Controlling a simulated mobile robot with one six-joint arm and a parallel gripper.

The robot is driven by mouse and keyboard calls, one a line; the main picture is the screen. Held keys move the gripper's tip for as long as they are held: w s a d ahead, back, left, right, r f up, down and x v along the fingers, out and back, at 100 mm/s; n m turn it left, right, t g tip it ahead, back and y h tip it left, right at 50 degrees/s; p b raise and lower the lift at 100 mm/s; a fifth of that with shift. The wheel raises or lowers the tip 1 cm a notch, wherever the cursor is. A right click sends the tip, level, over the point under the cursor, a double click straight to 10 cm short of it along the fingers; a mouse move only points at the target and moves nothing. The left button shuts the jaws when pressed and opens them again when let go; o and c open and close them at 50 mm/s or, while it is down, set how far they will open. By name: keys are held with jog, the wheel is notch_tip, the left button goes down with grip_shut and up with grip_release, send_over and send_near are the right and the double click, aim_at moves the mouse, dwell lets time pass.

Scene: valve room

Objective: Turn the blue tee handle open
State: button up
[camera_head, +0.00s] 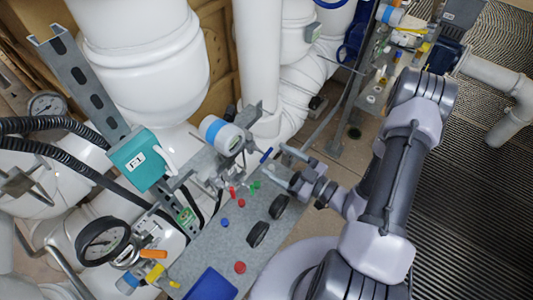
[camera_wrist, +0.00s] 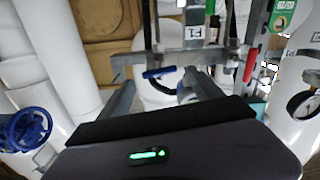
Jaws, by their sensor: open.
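The blue tee handle (camera_head: 266,156) is a small blue bar at the right edge of the grey valve panel in the head view. In the wrist view the blue tee handle (camera_wrist: 158,72) lies nearly level, with a dark curved part just behind it. My gripper (camera_head: 278,166) is open and empty, its two fingers pointing left toward the panel beside the handle. In the wrist view my gripper (camera_wrist: 163,85) has one finger on each side of the handle's line, with the handle just beyond the tips. No contact shows.
A red handle (camera_wrist: 249,65) stands right of the fingers in the wrist view. Red and green handles, buttons and black knobs crowd the panel (camera_head: 215,250). A white-and-blue cylinder (camera_head: 222,134) sits above it. A blue handwheel (camera_wrist: 25,130) is at far left. Large white pipes stand behind.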

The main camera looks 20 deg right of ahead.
aim_at(268, 155)
jog(key=x, duration=0.4)
jog(key=shift+w, duration=0.15)
jog(key=shift+c, duration=0.2)
jog(key=c, duration=1.3)
jog(key=shift+c, duration=0.2)
